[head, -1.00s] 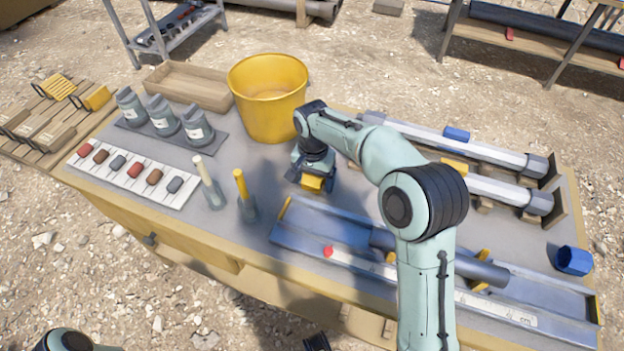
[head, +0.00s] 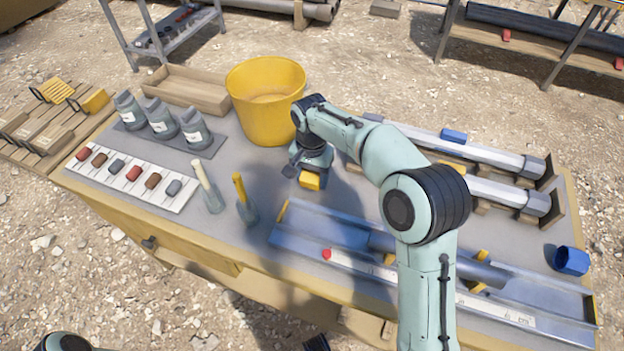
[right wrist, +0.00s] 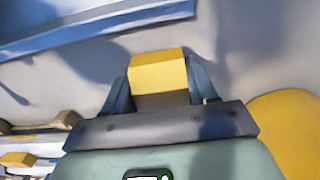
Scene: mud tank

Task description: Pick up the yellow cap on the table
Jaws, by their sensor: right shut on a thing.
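The yellow cap (head: 310,181) is a small block-like piece at the tip of my right gripper (head: 308,176), just in front of the yellow bucket. In the right wrist view, the yellow cap (right wrist: 157,72) sits between the two blue-grey fingers of the right gripper (right wrist: 160,82), which are shut on it. It seems a little above the grey tabletop, but the gap is hard to judge. Part of my left arm shows at the bottom left corner of the head view; its gripper cannot be made out.
The yellow bucket (head: 265,100) stands close behind the right gripper. Two upright handled tools (head: 246,200) stand to the left. A metal channel (head: 330,235) lies in front, and two pale pipes (head: 500,193) on the right. A blue cap (head: 572,261) lies at the right edge.

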